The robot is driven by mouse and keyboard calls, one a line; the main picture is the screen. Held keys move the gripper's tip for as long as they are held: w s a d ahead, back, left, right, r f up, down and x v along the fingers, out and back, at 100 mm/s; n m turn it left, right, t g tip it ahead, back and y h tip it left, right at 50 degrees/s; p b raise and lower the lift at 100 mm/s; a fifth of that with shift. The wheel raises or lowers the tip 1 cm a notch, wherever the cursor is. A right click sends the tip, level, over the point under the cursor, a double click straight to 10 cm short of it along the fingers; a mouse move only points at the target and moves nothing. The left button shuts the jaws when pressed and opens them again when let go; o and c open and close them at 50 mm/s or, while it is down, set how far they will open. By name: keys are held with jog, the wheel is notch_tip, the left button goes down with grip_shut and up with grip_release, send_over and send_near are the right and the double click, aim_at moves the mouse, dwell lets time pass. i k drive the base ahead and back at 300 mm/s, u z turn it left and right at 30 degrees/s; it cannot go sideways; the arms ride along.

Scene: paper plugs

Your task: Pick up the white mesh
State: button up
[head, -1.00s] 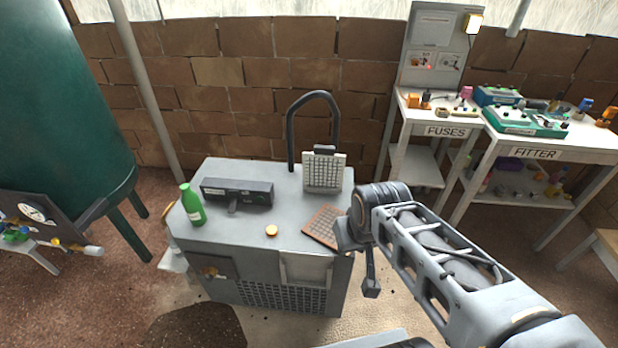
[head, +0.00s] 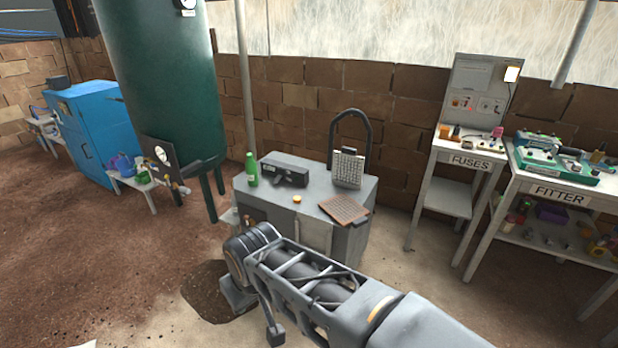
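The white mesh (head: 348,171) is a pale square grid panel. It stands upright, leaning slightly, at the back right of the grey cabinet top, in front of a dark curved hoop (head: 351,128). My gripper (head: 258,318) hangs low in front of the cabinet, below and to the left of the white mesh and well apart from it. My arm hides part of it, and I cannot tell whether its fingers are open. I see nothing held in it.
The grey cabinet (head: 322,193) also bears a brown mesh (head: 344,208) lying flat, a green bottle (head: 252,170), a dark box (head: 284,170) and a small orange disc (head: 297,199). The FUSES table (head: 468,160) stands to the right. A green tank (head: 163,90) stands at the back left.

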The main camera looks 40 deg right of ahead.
aim_at(348, 167)
jog(key=u, duration=0.2)
jog(key=i, duration=2)
jog(key=z, duration=1.6)
jog(key=i, duration=0.85)
jog(key=z, duration=0.8)
